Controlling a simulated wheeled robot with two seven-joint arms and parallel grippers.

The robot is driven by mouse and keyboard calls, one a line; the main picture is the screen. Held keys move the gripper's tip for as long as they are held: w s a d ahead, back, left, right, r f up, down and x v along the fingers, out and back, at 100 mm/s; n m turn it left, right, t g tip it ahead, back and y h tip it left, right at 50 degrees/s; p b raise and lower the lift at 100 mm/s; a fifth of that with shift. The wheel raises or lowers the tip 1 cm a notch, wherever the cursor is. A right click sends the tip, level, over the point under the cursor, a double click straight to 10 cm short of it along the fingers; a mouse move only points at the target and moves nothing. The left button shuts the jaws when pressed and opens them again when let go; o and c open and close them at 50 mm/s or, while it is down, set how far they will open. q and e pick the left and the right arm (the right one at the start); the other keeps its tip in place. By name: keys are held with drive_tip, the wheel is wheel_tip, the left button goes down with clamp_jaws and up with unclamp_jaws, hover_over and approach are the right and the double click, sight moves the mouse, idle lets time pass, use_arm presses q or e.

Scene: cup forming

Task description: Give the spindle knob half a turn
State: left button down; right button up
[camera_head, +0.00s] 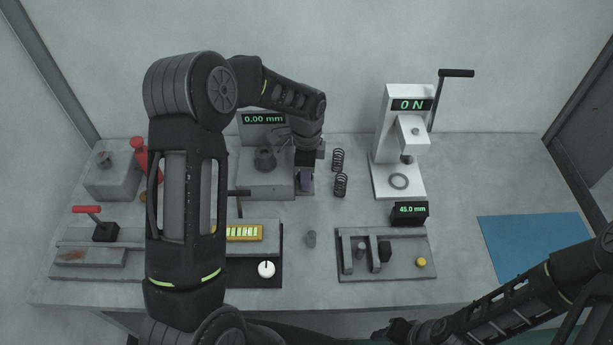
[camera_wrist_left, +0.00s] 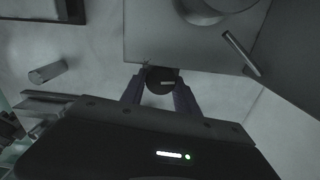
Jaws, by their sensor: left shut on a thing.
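The spindle knob is a dark round knob (camera_wrist_left: 153,75) with a short pale mark, on the edge of a grey block in the left wrist view. The mark lies roughly level across the picture. My left gripper (camera_wrist_left: 160,88) has one finger on each side of the knob and is shut on it. In the head view my left gripper (camera_head: 305,184) points down at the right side of the grey block (camera_head: 262,186) and hides the knob. The display (camera_head: 263,119) behind the block reads 0.00 mm. My right gripper (camera_head: 393,330) is at the bottom edge, its fingers unclear.
A white press (camera_head: 392,150) reading 0 N stands further right. A blue mat (camera_head: 535,250) lies at the right.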

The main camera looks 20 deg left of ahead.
use_arm(q)
drive_tip(key=n+b, duration=0.2)
drive_tip(key=n, duration=0.1)
drive_tip(key=shift+w+f, duration=0.1)
drive_tip(key=shift+f, duration=0.05)
drive_tip(key=shift+a+n+b, duration=0.1)
drive_tip(key=shift+n+b, duration=0.55)
drive_tip(key=shift+n, duration=0.75)
drive_tip(key=c, duration=0.9)
unclamp_jaws()
